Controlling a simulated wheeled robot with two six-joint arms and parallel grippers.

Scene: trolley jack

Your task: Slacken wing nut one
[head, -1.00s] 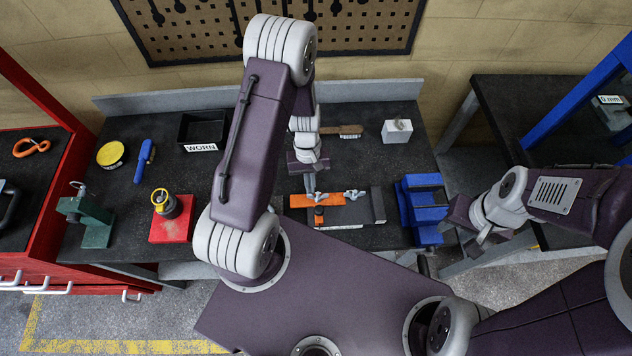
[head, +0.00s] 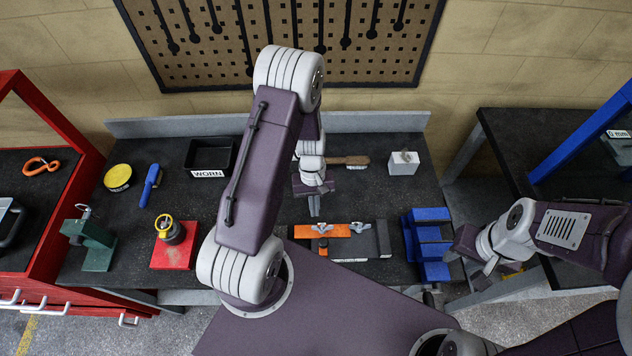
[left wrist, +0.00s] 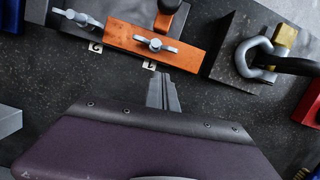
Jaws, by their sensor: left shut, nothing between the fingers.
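An orange bar (head: 336,230) lies across a dark block on the bench. Wing nut one (left wrist: 155,43), silver with two wings, sits on the orange bar above a small label; it also shows in the head view (head: 321,228). A second wing nut (left wrist: 78,16) sits on the grey section beside it, and in the head view (head: 360,227). My left gripper (head: 315,211) is shut and empty, just behind the orange bar; its fingertips (left wrist: 158,78) show apart from wing nut one in the left wrist view. My right gripper (head: 488,265) hangs right of the bench; its opening is unclear.
An orange-and-black knob (head: 322,246) stands at the orange bar's front side. A blue vise-like object (head: 428,240) stands to the right. A grey eye ring (left wrist: 256,58) on a dark block is near the left gripper. A black tray (head: 209,155) is at the back.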

